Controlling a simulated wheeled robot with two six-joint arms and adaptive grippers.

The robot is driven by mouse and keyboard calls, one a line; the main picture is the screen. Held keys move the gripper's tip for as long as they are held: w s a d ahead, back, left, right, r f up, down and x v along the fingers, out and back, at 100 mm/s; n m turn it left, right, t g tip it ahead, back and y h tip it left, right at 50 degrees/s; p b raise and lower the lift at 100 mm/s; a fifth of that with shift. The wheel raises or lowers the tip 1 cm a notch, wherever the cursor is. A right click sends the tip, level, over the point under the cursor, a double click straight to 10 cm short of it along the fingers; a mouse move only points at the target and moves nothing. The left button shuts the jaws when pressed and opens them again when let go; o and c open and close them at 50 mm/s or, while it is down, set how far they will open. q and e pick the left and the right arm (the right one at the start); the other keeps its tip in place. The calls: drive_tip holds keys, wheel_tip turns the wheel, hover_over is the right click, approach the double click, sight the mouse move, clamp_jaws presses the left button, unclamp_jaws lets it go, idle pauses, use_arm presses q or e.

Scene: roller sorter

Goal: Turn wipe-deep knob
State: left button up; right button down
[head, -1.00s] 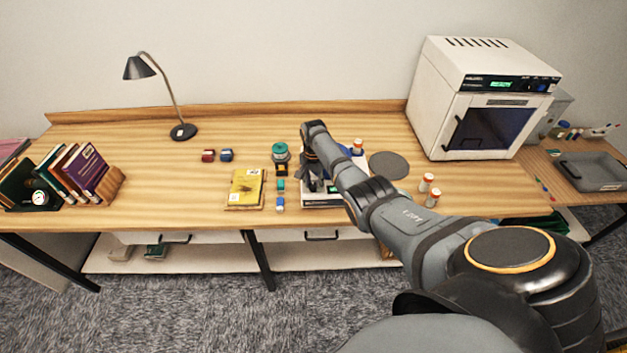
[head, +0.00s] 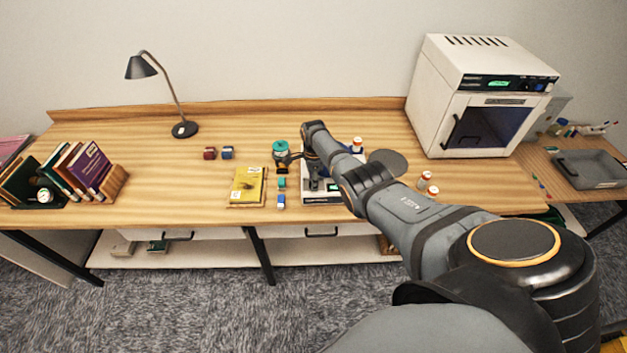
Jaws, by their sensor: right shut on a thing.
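A white device (head: 322,199) with a small dark display on its front edge stands at the middle front of the desk, mostly covered by my right arm. I cannot make out which part of it is the wipe-deep knob. My right gripper (head: 290,158) reaches left from the wrist above the device. Its fingers are at a round green-topped thing (head: 281,147) just left of the device and appear shut on it; the contact is small and partly hidden. My left gripper is not in view.
A yellow book (head: 247,186) and small coloured blocks (head: 281,201) lie left of the device. A lamp (head: 184,130) and white oven (head: 445,110) stand behind.

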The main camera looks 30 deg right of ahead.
drive_tip(key=shift+m, duration=0.6)
drive_tip(key=c, duration=1)
unclamp_jaws()
drive_tip(key=shift+w+r, duration=0.1)
drive_tip(key=shift+r, duration=0.1)
wheel_tip(320, 180, up, 12)
drive_tip(key=shift+f, duration=0.2)
